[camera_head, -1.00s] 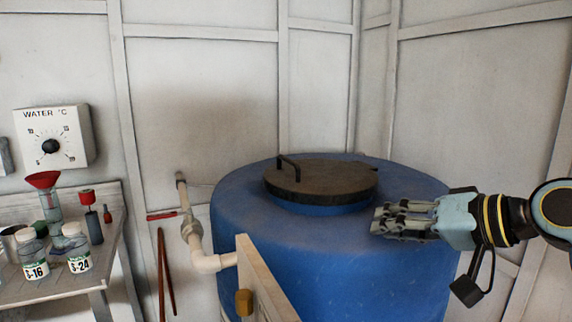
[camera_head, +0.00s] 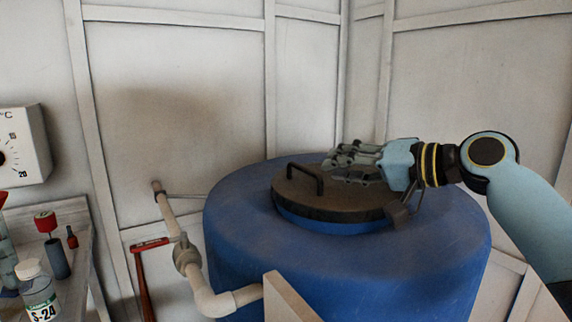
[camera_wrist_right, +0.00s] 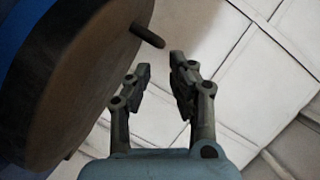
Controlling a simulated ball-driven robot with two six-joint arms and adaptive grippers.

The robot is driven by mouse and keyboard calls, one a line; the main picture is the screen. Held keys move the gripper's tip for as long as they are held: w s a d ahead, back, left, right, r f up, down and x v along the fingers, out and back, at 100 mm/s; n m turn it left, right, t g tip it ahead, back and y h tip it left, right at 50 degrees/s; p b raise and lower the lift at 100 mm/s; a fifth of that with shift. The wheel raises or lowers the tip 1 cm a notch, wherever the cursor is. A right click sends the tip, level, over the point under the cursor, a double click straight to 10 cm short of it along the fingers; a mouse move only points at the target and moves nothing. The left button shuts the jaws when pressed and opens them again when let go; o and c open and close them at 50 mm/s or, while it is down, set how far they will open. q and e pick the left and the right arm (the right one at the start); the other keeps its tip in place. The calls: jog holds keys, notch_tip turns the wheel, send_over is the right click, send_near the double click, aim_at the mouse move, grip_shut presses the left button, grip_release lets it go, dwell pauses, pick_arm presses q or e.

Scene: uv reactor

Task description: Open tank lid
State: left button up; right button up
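The blue tank (camera_head: 350,270) stands in the middle of the head view. Its round dark brown lid (camera_head: 345,204) lies flat on top and is closed. A black bar handle (camera_head: 305,172) stands up on the lid's left part. My right gripper (camera_head: 332,162) is over the lid's back right part, just right of the handle, fingers pointing left. In the right wrist view the lid (camera_wrist_right: 80,75) fills the left side, and the handle's end (camera_wrist_right: 148,36) sticks out ahead of the open, empty fingers (camera_wrist_right: 157,68). My left gripper is not in view.
A pale pipe (camera_head: 205,290) with a valve runs at the tank's left, near a red-handled tool (camera_head: 143,275). A pale board (camera_head: 285,298) stands in front. A bench at left holds bottles (camera_head: 37,290). A white dial box (camera_head: 20,145) hangs on the wall.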

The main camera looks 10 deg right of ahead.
aim_at(298, 167)
jog(key=x, duration=0.5)
jog(key=shift+r+p, duration=0.15)
jog(key=shift+p, duration=0.15)
jog(key=x, duration=0.4)
jog(key=shift+s, duration=0.1)
jog(key=shift+w+a+f, duration=0.2)
jog(key=shift+w+a, duration=0.05)
jog(key=shift+w, duration=0.05)
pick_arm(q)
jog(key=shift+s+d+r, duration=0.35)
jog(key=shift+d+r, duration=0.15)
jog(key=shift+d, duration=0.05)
pick_arm(e)
grip_shut()
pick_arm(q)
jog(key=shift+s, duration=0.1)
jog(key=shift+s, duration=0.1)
